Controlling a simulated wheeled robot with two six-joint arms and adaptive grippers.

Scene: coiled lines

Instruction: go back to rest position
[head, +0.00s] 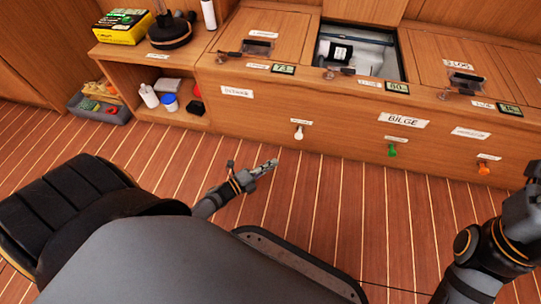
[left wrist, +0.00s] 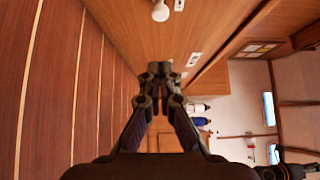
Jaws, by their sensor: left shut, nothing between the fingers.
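My left gripper (head: 268,166) is shut and empty. In the head view it hangs over the striped floor, in front of the wooden bench and apart from it. In the left wrist view its two fingers (left wrist: 160,70) meet at their tips with nothing between them. My right arm shows at the right edge of the head view, but its gripper fingers do not show there.
The wooden bench (head: 265,118) has white, green (head: 392,150) and orange (head: 484,168) knobs. One hatch (head: 392,65) is open. A shelf at left holds bottles and a yellow box (head: 122,27); a grey bin (head: 100,108) stands beside it. The floor near my gripper is clear.

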